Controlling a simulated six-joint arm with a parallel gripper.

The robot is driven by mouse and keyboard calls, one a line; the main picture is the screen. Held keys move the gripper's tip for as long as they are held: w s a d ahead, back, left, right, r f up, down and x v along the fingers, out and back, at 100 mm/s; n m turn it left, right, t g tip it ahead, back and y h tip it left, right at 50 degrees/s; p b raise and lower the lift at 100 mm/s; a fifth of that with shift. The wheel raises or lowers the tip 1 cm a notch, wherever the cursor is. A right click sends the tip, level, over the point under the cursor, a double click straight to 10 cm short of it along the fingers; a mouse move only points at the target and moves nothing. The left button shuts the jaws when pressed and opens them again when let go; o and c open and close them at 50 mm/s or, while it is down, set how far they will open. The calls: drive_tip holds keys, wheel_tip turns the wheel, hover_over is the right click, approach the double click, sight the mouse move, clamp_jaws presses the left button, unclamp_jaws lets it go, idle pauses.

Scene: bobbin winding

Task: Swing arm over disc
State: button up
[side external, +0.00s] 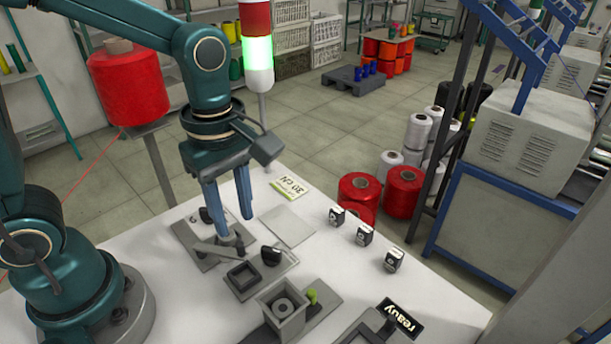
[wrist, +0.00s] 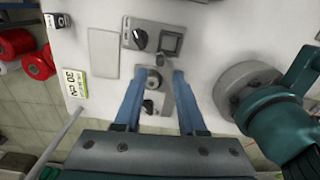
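My gripper (side external: 235,227) points down over the grey plate (side external: 189,232) on the white table. In the wrist view my gripper (wrist: 153,74) has its two blue fingers wide apart, with nothing clamped between them. A small round grey part (wrist: 153,80) lies between the fingers in that view. A flat grey swing arm (side external: 213,249) runs along the plate beside the fingertips in the side view. A black knob (wrist: 148,107) is on the same plate. I cannot tell clearly which round part is the disc, or whether a finger touches the arm.
A square frame (side external: 243,277) and a black dial (side external: 270,255) sit close to my fingers. A grey box (side external: 283,309) with a round insert stands in front. A flat light-grey pad (side external: 287,227) and several small black blocks (side external: 363,235) lie to the right.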

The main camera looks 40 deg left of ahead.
sight(240, 241)
drive_tip(key=shift+f, duration=2.75)
clamp_jaws()
drive_tip(key=shift+w+a, duration=0.6)
drive_tip(key=shift+w, duration=0.15)
drive_tip(key=shift+w+a, duration=0.55)
drive_tip(key=shift+a, duration=0.15)
